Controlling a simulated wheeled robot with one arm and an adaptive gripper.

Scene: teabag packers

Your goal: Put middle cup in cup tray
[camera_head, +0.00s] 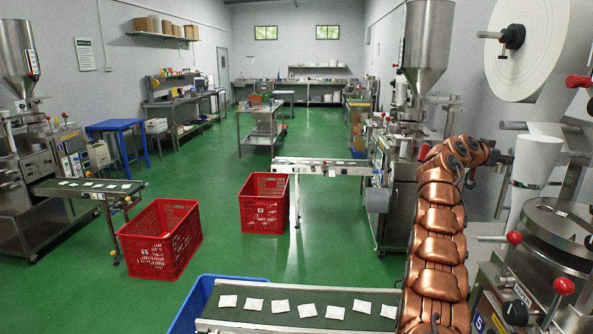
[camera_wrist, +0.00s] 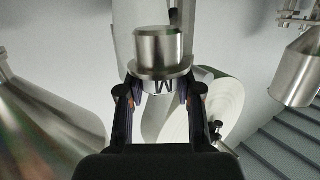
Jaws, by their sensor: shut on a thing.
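In the wrist view a shiny metal cup (camera_wrist: 158,45) with a wide rim and dark marking sits between the two black fingers of my gripper (camera_wrist: 160,88). The fingers are shut on its lower part from both sides. The cup is clear of any surface that I can make out. In the head view my copper arm rises at the right and bends right. I cannot identify the cup tray in either view.
A packing machine (camera_head: 556,235) with red-knobbed levers and a large white film roll (camera_head: 530,40) crowd the right. A conveyor (camera_head: 300,308) with several teabags runs along the front. Red crates (camera_head: 160,238) stand on the open green floor. In the wrist view a metal cone (camera_wrist: 50,120) is at left.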

